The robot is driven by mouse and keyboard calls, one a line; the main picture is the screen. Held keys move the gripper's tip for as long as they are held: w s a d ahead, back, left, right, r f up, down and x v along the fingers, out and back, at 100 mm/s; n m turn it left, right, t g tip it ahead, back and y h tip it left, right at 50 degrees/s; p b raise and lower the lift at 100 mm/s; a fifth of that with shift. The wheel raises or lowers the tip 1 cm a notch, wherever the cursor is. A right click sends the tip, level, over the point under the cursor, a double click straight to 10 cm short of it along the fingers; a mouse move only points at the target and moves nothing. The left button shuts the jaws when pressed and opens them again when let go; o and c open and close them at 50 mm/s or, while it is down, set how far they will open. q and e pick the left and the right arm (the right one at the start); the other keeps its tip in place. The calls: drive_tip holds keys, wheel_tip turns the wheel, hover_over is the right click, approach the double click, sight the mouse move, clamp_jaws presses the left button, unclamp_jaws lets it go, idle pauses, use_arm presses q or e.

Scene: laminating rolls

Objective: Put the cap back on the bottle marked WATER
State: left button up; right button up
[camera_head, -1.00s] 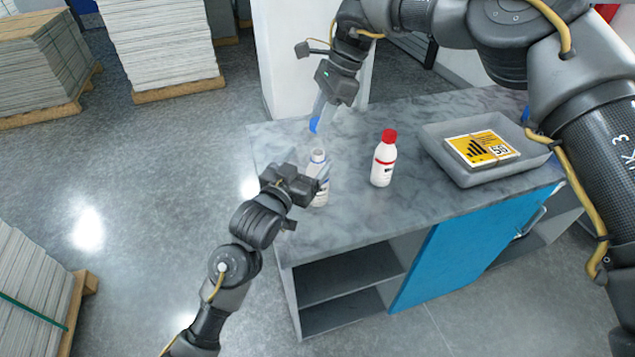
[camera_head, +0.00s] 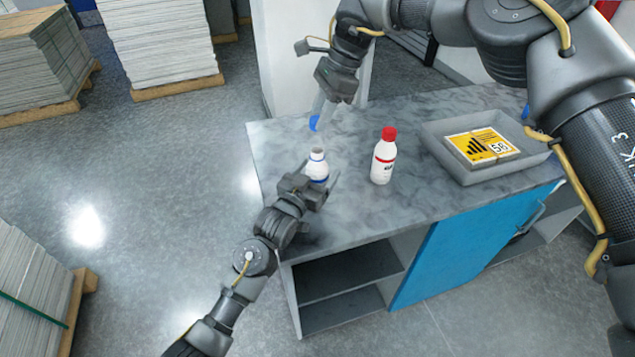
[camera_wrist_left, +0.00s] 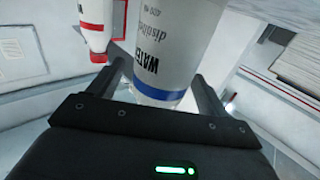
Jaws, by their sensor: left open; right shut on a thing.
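The white bottle marked WATER (camera_head: 317,164) stands upright and uncapped on the grey counter, with a blue band. In the left wrist view the bottle (camera_wrist_left: 172,45) is between my left fingers, its WATER lettering upside down. My left gripper (camera_head: 319,178) is open, one finger on each side of the bottle; contact cannot be told. My right gripper (camera_head: 320,110) is shut on the blue cap (camera_head: 314,123), above and a little behind the bottle's mouth in the head view.
A white bottle with a red cap (camera_head: 384,157) stands close to the right. The counter (camera_head: 370,225) has free room in front. Paper stacks (camera_head: 158,40) stand on the floor behind left.

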use_arm(q)
drive_tip(key=shift+w+d, duration=0.3)
drive_tip(key=shift+w, duration=0.25)
drive_tip(key=shift+w+d, duration=0.2)
drive_tip(key=shift+w, duration=0.15)
drive_tip(key=c, duration=1.5)
drive_tip(key=shift+o, duration=0.2)
use_arm(e)
hover_over(312, 160)
drive_tip(key=w+d, duration=0.1)
drive_tip(key=d, duration=0.1)
drive_tip(key=shift+f, duration=2.45)
drive_tip(key=shift+f, duration=0.9)
drive_tip(key=shift+f, duration=0.55)
